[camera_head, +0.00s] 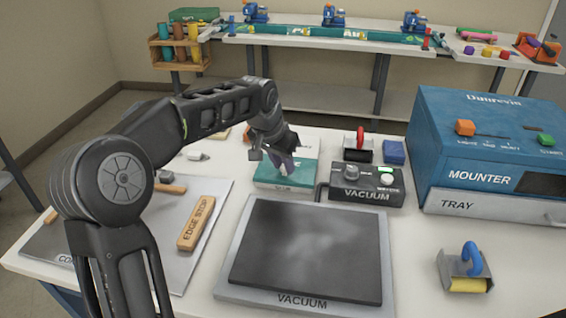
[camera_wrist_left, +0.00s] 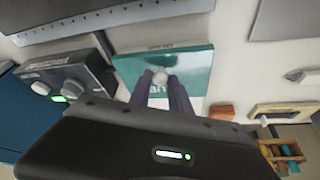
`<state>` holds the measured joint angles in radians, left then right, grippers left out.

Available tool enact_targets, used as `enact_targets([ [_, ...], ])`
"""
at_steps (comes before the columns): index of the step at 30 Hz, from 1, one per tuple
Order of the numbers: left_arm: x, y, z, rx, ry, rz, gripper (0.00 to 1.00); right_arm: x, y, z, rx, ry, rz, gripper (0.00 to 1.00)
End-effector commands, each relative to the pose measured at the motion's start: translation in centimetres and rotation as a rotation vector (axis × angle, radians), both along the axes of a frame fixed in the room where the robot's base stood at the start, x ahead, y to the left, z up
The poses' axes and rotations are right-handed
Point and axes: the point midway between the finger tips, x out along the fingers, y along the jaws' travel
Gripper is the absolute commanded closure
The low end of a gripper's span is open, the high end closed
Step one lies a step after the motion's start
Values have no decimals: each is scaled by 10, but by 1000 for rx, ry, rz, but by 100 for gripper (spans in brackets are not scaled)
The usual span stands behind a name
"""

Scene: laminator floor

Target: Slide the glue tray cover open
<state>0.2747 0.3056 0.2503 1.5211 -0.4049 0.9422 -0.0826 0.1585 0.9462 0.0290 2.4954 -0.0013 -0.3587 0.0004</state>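The glue tray (camera_head: 268,180) is a teal box on the white table, behind the vacuum plate. Its teal cover (camera_wrist_left: 195,62) carries pale lettering and a small pale knob (camera_wrist_left: 160,76). A white strip shows at the cover's far side in the left wrist view; I cannot tell what it is. My left gripper (camera_head: 284,166) points down over the cover. In the left wrist view its dark fingers (camera_wrist_left: 160,80) stand on either side of the knob, which fills the narrow gap between them. My fingers hide part of the cover. My right gripper is not in view.
The vacuum control box (camera_head: 366,186) stands close right of the tray, with a red-handled tool (camera_head: 358,150) and blue block (camera_head: 393,152) behind. The vacuum plate (camera_head: 310,250) lies in front. The edge stop (camera_head: 196,222) is left; the blue mounter (camera_head: 480,150) is right.

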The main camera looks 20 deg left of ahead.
Motion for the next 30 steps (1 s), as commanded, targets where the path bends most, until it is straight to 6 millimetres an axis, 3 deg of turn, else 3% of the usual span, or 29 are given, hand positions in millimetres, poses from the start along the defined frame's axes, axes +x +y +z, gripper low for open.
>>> enact_targets([
  [8,0,0,0,0,0,0,100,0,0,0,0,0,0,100],
  [30,0,0,0,0,0,0,100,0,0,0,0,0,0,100],
])
